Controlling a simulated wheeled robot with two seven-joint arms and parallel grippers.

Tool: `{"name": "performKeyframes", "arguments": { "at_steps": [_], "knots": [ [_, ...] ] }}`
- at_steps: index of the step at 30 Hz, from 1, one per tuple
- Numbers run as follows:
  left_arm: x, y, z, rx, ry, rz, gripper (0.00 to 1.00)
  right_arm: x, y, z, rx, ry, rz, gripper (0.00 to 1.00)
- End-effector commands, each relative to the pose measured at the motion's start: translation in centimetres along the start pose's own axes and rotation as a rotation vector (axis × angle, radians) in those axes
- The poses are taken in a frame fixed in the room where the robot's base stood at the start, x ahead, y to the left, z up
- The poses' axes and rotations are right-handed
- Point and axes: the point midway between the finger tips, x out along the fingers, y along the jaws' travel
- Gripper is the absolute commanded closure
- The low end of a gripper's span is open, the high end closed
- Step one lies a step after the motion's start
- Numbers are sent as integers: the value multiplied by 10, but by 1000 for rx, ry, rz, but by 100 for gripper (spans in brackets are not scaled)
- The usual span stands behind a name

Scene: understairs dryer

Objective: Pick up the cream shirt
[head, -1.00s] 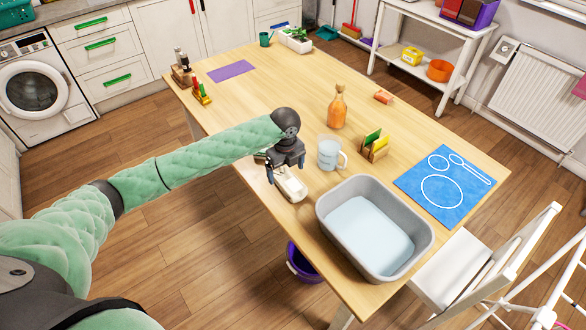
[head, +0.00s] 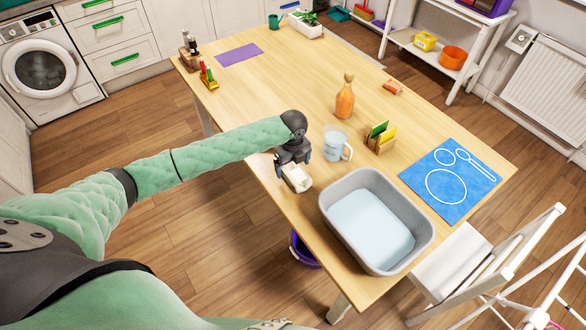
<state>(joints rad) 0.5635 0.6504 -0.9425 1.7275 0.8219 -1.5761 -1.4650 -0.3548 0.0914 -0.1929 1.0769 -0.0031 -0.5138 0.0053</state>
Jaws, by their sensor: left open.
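A small, folded-looking cream item (head: 298,180), which I take for the cream shirt, lies at the near left edge of the wooden table. My left gripper (head: 294,170) points down over it, with its dark fingers open at the item's far end. The gripper hides part of the item, and I cannot tell whether the fingers touch it.
A grey basin (head: 333,231) stands close by on the right, and a clear jug (head: 335,143) just behind. An orange bottle (head: 345,98), a card holder (head: 379,141) and a blue mat (head: 449,184) are farther off. The table's left middle is clear.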

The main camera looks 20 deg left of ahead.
Motion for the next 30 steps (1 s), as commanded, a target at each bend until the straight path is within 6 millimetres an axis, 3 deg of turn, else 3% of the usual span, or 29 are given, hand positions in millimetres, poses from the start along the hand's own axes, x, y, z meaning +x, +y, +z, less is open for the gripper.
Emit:
{"name": "performKeyframes", "arguments": {
  "at_steps": [6, 13, 14, 21, 30],
  "knots": [
    [15, 0, -1, 1, 1, 1, 8, 4, 2, 12, -3, 0, 2, 64],
    [17, 0, -1, 1, 0, 1, 8, 6, 3, 13, -3, 1, 3, 64],
    [17, 0, -1, 1, 0, 1, 10, 5, 3, 13, -3, 1, 3, 64],
    [17, 0, 0, 1, 0, 1, 57, 5, 4, 13, -3, 1, 3, 64],
    [15, 0, 0, 1, 0, 0, 60, 7, 6, 12, -3, 0, 5, 64]
  ]
}}
